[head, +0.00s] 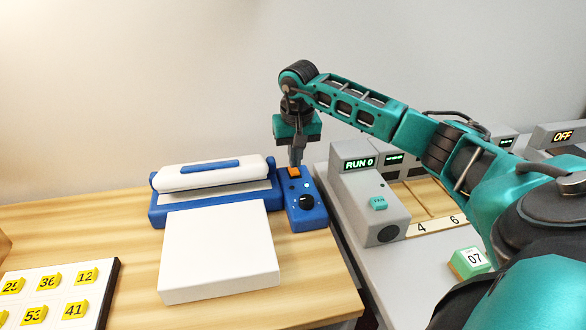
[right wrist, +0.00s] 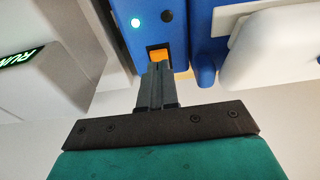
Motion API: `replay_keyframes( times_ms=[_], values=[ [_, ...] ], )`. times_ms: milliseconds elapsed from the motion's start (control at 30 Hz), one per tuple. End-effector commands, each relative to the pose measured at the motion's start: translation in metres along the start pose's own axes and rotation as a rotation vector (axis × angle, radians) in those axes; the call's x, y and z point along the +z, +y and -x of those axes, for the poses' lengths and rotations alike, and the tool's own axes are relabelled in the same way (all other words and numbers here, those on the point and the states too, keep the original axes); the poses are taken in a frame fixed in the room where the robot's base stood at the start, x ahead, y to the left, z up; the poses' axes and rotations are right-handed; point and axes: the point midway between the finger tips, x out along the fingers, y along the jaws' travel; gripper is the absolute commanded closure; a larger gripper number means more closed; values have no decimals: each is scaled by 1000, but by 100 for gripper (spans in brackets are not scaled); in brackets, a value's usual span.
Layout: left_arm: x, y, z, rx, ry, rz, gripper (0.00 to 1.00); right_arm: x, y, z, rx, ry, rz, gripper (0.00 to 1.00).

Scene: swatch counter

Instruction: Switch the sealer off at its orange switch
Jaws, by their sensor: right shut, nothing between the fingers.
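The sealer (head: 215,190) is blue with a white lid and a blue handle, on the wooden counter. Its blue control box (head: 307,215) stands at its right end, with a black knob and the orange switch (head: 294,172) at the far end. My right gripper (head: 296,164) is shut and empty, pointing down at the switch. In the right wrist view, the fingertips (right wrist: 156,66) overlap the edge of the orange switch (right wrist: 158,56); I cannot tell whether they touch it. A small light (right wrist: 135,22) on the box glows pale green. My left gripper is not in view.
A white block (head: 220,255) lies in front of the sealer. A tray of yellow numbered tiles (head: 110,285) is at the lower left. A grey machine showing "RUN 0" (head: 362,190) stands right of the control box, and a green-edged "07" block (head: 470,262) lies further right.

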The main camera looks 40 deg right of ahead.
Motion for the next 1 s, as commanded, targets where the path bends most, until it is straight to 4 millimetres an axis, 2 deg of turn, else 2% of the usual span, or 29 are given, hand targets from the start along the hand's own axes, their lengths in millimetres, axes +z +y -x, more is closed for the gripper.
replay_keyframes(
  times_ms=[1000],
  values=[
    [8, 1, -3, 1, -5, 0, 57, 2, 0, -10, 0, 0, 0, 100]
  ],
)
